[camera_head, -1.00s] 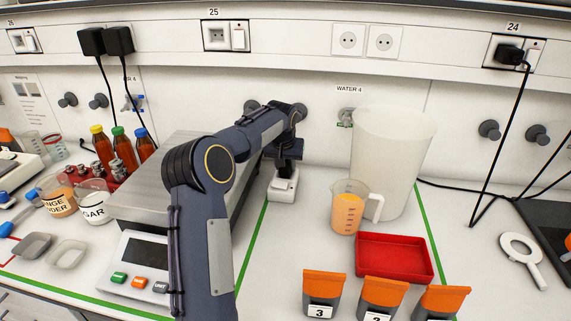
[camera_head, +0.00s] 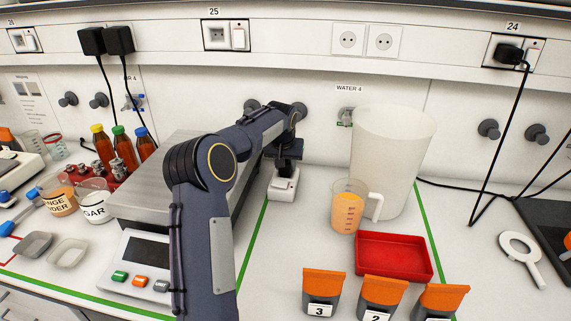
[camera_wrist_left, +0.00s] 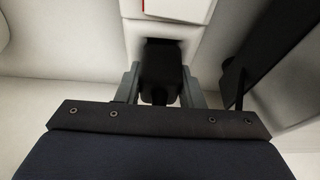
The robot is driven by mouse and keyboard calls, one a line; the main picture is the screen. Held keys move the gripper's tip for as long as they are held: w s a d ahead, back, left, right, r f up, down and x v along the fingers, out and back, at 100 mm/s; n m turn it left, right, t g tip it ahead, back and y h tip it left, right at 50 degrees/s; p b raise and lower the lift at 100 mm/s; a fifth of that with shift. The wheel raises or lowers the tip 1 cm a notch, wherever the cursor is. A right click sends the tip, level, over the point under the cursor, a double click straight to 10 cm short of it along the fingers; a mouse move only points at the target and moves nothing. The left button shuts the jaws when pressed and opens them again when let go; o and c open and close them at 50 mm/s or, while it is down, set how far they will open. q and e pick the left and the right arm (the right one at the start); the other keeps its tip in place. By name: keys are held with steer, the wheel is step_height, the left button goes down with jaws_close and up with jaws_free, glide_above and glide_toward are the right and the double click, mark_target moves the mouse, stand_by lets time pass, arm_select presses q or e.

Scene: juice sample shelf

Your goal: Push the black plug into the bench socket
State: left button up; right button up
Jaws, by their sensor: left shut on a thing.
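My left gripper (camera_head: 286,166) is low over the white bench socket (camera_head: 283,188), which stands on the bench to the right of the grey metal scale. In the left wrist view my left gripper (camera_wrist_left: 160,88) is shut on the black plug (camera_wrist_left: 161,72), with one finger on each side of it. The plug's far end is at the dark recess of the white bench socket (camera_wrist_left: 170,27). I cannot tell how deep it sits. In the head view the plug cannot be told apart from the dark gripper. My right gripper is not in view.
The scale (camera_head: 225,199) is close on the left. A jug of orange juice (camera_head: 347,211), a tall translucent container (camera_head: 392,160) and a red tray (camera_head: 395,266) stand to the right. Other sockets (camera_head: 366,41) are on the wall rail. Bare bench lies in front of the bench socket.

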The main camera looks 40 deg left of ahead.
arm_select(q)
steer(key=shift+f, duration=0.3)
steer(key=o, duration=1.2)
steer(key=shift+o, duration=0.2)
steer(key=shift+r, duration=0.1)
steer(key=v, duration=0.7)
steer(key=shift+r, duration=0.3)
steer(key=shift+s+d+f, duration=0.1)
steer(key=shift+s, duration=0.05)
